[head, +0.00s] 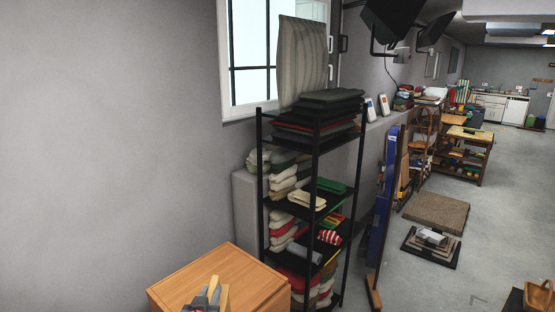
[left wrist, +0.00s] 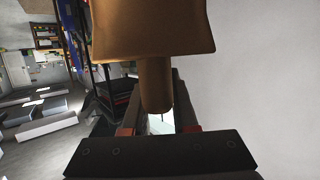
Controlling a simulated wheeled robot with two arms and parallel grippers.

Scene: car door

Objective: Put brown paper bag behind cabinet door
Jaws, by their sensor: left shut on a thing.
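In the left wrist view a brown object, taken as the brown paper bag (left wrist: 152,28), fills the top middle, with a narrow part reaching down between my fingers. My left gripper (left wrist: 156,90) is shut on that narrow part. In the head view the left gripper (head: 204,298) shows at the bottom edge, in front of the wooden cabinet (head: 215,268). A small tan piece beside the gripper may be the bag; I cannot tell. The cabinet's light wooden top and part of one side show; its door is hidden. My right gripper is not in view.
A black shelf rack (head: 316,205) with folded cloths stands right behind the cabinet. A blue panel (head: 383,210) stands beyond it. A brown basket-like object (head: 539,296) is at the lower right.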

